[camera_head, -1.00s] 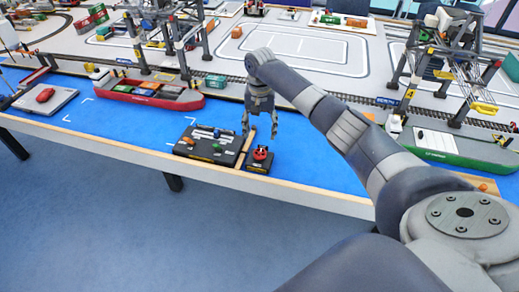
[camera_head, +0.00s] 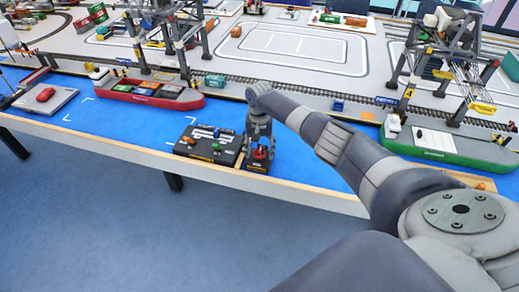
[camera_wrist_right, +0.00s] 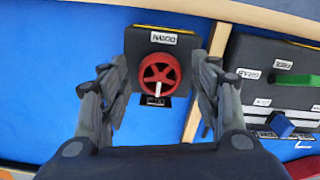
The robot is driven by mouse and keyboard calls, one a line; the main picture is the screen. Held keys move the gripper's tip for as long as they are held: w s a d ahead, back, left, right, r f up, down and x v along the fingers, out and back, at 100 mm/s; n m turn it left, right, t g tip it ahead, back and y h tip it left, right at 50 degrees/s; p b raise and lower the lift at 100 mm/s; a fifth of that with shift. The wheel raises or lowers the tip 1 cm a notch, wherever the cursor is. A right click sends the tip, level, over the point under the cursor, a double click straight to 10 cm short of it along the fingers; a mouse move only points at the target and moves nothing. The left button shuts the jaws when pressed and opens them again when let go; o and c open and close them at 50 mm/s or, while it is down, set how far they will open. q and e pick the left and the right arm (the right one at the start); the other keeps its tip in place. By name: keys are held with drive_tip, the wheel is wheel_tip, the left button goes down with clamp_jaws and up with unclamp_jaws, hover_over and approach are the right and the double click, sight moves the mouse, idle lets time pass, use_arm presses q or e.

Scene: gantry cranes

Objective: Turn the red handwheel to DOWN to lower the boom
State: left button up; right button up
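The red handwheel (camera_wrist_right: 160,73) sits on a small black box (camera_wrist_right: 181,43) on the blue table. A white mark shows on its lower rim in the right wrist view. The wheel also shows in the head view (camera_head: 260,153), partly behind the gripper. My right gripper (camera_wrist_right: 159,98) is open, pointing down, with one finger on each side of the wheel. I see a gap between each finger and the rim. The box's labels are too small to read surely. My left gripper is not in view.
A black control panel (camera_head: 205,155) with coloured levers stands to the left of the wheel box in the head view. A red ship (camera_head: 160,97) and a green ship (camera_head: 450,150) lie farther off. The table's front edge (camera_head: 120,152) is near.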

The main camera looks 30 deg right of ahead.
drive_tip(key=c, duration=0.8)
